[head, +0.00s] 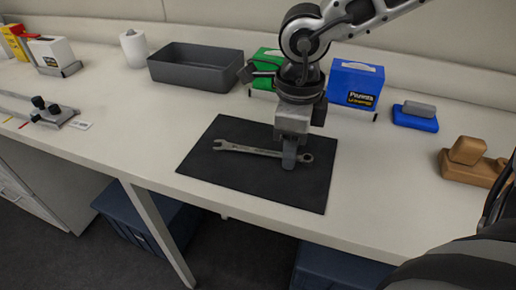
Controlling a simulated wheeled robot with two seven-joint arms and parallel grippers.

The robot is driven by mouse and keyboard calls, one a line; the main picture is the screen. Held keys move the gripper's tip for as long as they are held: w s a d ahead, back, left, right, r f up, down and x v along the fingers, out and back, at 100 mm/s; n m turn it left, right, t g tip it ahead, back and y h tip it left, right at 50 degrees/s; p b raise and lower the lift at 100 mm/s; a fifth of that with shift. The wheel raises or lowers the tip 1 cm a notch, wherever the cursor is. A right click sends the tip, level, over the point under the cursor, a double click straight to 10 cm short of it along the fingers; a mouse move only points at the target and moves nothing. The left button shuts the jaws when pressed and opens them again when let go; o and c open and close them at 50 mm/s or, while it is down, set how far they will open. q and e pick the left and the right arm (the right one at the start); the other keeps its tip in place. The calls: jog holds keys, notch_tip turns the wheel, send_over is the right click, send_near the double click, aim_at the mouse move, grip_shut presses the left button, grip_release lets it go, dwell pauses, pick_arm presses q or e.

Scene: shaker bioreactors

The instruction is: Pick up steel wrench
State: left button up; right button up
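A grey steel wrench (245,149) lies across a black mat (262,186) on the light worktop. Its open jaw is at the left and its ring end is at the right. My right gripper (290,160) points straight down over the right part of the wrench, close to the ring end. Its fingers reach down to the wrench and hide part of the handle. The fingers overlap in this view, so I cannot tell whether they are open or shut on the handle. The wrench appears flat on the mat. My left gripper is not in view.
Behind the mat stand a dark grey bin (194,67), a green box (266,62) and a blue box (355,84). A blue block (415,122) and a brown block (468,170) are to the right. A black-knobbed tool (54,115) lies left. The worktop beside the mat is clear.

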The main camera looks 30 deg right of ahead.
jog(key=shift+f, duration=0.1)
jog(key=shift+c, duration=0.4)
grip_shut()
